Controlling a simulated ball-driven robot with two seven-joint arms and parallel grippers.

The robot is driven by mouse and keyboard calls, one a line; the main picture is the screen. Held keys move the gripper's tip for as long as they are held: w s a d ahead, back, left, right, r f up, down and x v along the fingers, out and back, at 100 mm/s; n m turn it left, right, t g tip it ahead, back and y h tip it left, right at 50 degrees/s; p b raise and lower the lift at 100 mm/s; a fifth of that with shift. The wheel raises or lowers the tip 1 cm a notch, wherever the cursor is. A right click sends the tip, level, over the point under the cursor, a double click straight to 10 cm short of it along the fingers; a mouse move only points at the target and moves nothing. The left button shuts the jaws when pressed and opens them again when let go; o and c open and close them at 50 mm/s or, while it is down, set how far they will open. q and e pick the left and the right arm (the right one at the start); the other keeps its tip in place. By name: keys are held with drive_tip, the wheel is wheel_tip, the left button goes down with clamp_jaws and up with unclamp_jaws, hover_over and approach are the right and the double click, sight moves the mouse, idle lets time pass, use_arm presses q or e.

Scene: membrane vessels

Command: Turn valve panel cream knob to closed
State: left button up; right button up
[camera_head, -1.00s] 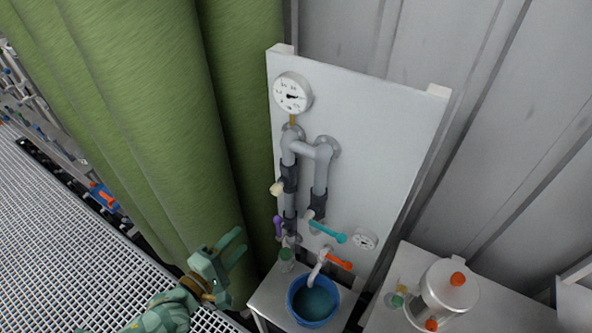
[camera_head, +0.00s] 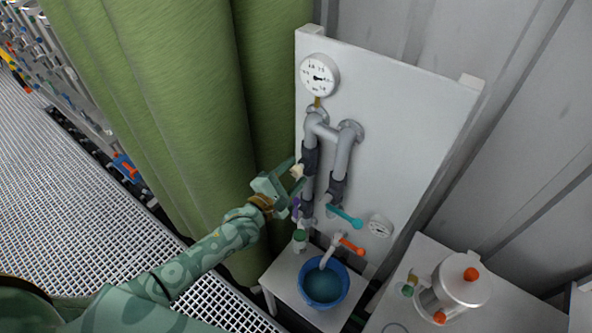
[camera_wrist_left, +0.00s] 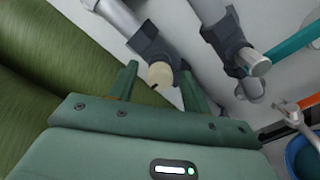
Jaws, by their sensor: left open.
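The cream knob (camera_head: 298,171) sits on the side of a dark valve body on the grey pipework of the white valve panel (camera_head: 415,130). My left gripper (camera_head: 293,178) is open, with its fingers at the cream knob. In the left wrist view the cream knob (camera_wrist_left: 160,75) shows between the two fingertips of the open gripper (camera_wrist_left: 160,82), with visible gaps on both sides. A dark mark shows on the knob's face. I cannot tell whether a finger touches it. My right gripper is not in view.
Below the knob are a purple handle (camera_head: 296,208), a teal lever (camera_head: 345,217) and an orange lever (camera_head: 351,246). A blue bucket (camera_head: 345,287) stands under the spout. A lidded vessel (camera_head: 461,280) stands at right.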

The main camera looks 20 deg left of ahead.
use_arm(q)
drive_tip(key=shift+w+d, duration=0.3)
drive_tip(key=shift+w, duration=0.35)
drive_tip(key=c, duration=1)
